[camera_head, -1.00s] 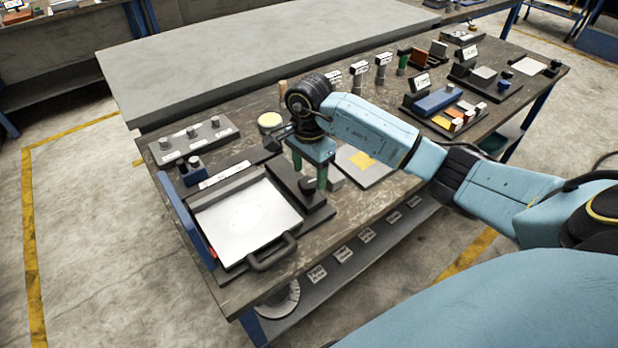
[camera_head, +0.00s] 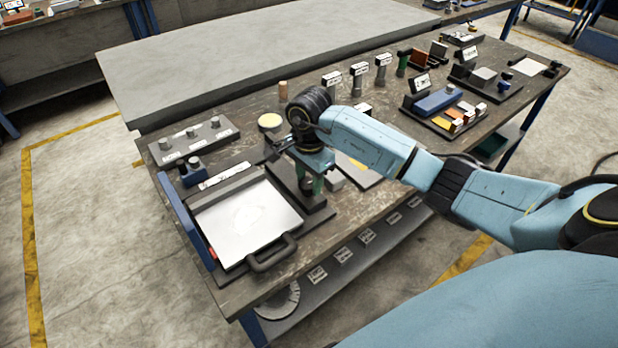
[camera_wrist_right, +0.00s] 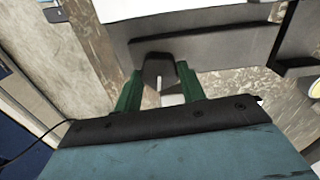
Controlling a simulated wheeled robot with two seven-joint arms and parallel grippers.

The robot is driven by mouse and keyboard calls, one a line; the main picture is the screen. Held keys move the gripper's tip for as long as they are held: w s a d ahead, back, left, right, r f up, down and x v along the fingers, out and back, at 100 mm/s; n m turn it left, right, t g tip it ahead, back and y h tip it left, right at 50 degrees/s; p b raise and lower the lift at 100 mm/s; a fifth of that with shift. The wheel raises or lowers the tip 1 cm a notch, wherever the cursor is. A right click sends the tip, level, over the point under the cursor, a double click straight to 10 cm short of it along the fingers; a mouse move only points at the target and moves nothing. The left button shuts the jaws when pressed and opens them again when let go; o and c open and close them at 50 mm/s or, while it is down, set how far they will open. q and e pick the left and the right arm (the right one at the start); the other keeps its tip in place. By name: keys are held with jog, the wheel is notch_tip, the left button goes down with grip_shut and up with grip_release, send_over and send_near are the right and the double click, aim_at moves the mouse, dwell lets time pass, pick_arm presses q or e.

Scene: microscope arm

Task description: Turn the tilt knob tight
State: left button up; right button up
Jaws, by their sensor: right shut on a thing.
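The tilt knob (camera_wrist_right: 158,70) is a dark, faceted knob with a pale line on its face. In the right wrist view it sits between the two green fingers of my right gripper (camera_wrist_right: 160,85), which is shut on it. It is attached by a dark grey block (camera_wrist_right: 205,40). In the head view my right gripper (camera_head: 309,184) points down over the dark stand (camera_head: 318,209), just right of the white-topped tray. The knob is mostly hidden there by the fingers and wrist. My left gripper is not in view.
A white-topped tray with a black handle (camera_head: 272,256) stands at the near left. A grey box with several knobs (camera_head: 195,140) is behind it. A small grey block (camera_head: 334,181) and a pale plate with a yellow square (camera_head: 367,176) lie close on the right.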

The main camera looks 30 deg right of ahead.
jog(key=shift+m, duration=0.3)
jog(key=m, duration=0.3)
jog(key=shift+d+m, duration=0.1)
jog(key=shift+m, duration=0.2)
jog(key=m+p, duration=0.1)
jog(key=m, duration=0.2)
jog(key=shift+r+m, duration=0.1)
jog(key=shift+m, duration=0.3)
jog(key=m, duration=0.4)
jog(key=shift+s+p, duration=0.1)
jog(key=shift+p, duration=0.2)
jog(key=shift+m+p, duration=0.4)
jog(key=shift+m, duration=1.7)
jog(key=o, duration=1)
jog(key=shift+a, duration=0.2)
